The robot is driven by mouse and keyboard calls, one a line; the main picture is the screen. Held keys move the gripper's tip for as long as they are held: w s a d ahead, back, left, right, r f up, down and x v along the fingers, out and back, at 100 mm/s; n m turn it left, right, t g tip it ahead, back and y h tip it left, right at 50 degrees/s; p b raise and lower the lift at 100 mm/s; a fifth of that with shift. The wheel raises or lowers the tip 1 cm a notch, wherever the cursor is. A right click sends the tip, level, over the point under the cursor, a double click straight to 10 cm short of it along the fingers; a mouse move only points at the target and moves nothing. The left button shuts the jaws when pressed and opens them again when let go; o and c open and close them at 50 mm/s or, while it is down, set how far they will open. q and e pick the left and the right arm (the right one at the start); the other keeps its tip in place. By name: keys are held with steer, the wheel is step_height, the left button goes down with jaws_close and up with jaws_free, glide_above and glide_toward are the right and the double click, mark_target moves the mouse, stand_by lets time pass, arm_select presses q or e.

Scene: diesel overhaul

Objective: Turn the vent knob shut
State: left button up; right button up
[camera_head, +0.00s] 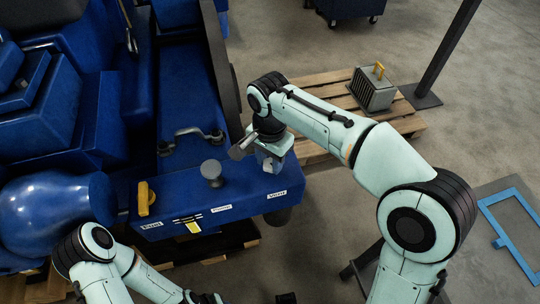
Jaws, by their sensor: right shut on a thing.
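A blue panel ledge (180,213) on the engine carries small white labels, too small to read for sure. My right gripper (269,163) points down at the ledge's right end, above the rightmost label. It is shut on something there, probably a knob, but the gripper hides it. A short dark grey bar (241,147) sticks out left of this gripper; I cannot tell what it belongs to. My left gripper (205,298) is cut off by the bottom edge.
A wooden pallet (405,122) with a grey ribbed block (373,90) with a yellow handle lies behind my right arm. A dark post (447,50) stands beside it. A grey bent handle (190,138) lies on the blue engine. A blue frame (512,235) is at right.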

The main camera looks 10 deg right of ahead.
mark_target(269, 163)
arm_select(q)
steer(key=shift+w+r+p, duration=0.25)
steer(key=shift+r+p, duration=0.1)
steer(key=shift+r, duration=0.15)
arm_select(e)
steer(key=shift+m, duration=1.9)
steer(key=o, duration=1)
steer(key=shift+o, duration=0.2)
steer(key=shift+r, duration=0.15)
arm_select(q)
steer(key=w+r+p, duration=0.1)
steer(key=r, duration=0.1)
steer(key=w+r+p, duration=0.1)
steer(key=p, duration=0.1)
steer(key=shift+w+r, duration=0.2)
steer(key=shift+r, duration=0.15)
arm_select(e)
step_height(269, 163, up, 13)
